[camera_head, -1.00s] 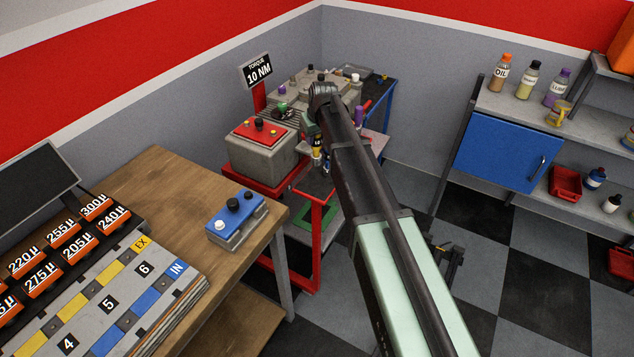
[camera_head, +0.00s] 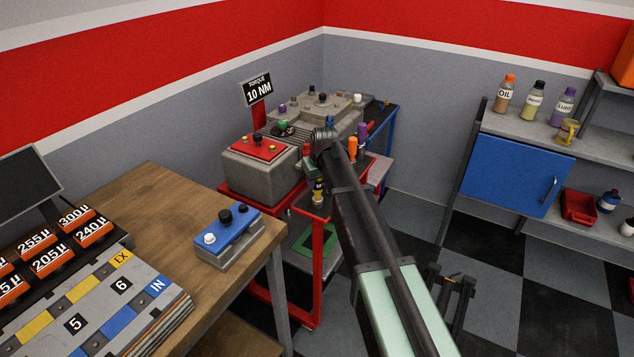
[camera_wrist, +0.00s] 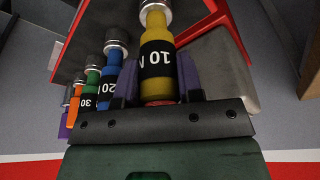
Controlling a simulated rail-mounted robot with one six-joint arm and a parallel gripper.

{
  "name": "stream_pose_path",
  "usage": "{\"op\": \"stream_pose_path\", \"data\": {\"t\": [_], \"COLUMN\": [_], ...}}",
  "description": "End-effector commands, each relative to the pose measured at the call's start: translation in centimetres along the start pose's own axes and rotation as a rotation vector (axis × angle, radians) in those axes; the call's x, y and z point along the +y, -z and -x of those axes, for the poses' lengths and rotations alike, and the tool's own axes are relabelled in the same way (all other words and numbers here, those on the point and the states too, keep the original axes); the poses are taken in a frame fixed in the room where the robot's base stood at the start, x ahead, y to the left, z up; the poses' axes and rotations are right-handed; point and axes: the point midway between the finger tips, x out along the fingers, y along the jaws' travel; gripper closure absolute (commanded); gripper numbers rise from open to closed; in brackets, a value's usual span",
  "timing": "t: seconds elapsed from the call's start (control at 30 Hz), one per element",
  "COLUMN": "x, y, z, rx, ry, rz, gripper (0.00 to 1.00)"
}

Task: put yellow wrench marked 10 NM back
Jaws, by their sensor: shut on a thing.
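The yellow wrench (camera_wrist: 157,28) has a black band reading "10 N" and a silver end. In the wrist view it is between the purple fingers of my gripper (camera_wrist: 158,68), which is shut on it. In the head view the yellow wrench (camera_head: 318,193) shows at the front of the red cart, below the end of my arm; my fingers are hidden there. A blue wrench (camera_wrist: 112,68), a green wrench (camera_wrist: 90,82) and an orange wrench (camera_wrist: 75,99) stand in a row beside it. I cannot tell whether the yellow wrench touches the cart.
The red cart (camera_head: 317,245) carries a grey block with a red top (camera_head: 259,146) and a "TORQUE 10 NM" sign (camera_head: 257,89). A wooden bench (camera_head: 160,200) is at left.

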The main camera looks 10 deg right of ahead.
Motion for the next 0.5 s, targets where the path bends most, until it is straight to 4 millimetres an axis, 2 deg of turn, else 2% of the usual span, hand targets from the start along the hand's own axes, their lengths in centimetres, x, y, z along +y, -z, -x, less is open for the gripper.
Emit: {"op": "stream_pose_path", "data": {"t": [0.03,0.07,0.2,0.5], "x": [0.00,0.00,0.00,0.00], "y": [-0.10,-0.05,-0.04,0.03], "z": [-0.34,-0.17,-0.13,0.13], "rx": [0.000,0.000,0.000,0.000], "ry": [0.000,0.000,0.000,0.000], "rz": [0.000,0.000,0.000,0.000], "gripper": [0.94,0.61,0.40,0.40]}}
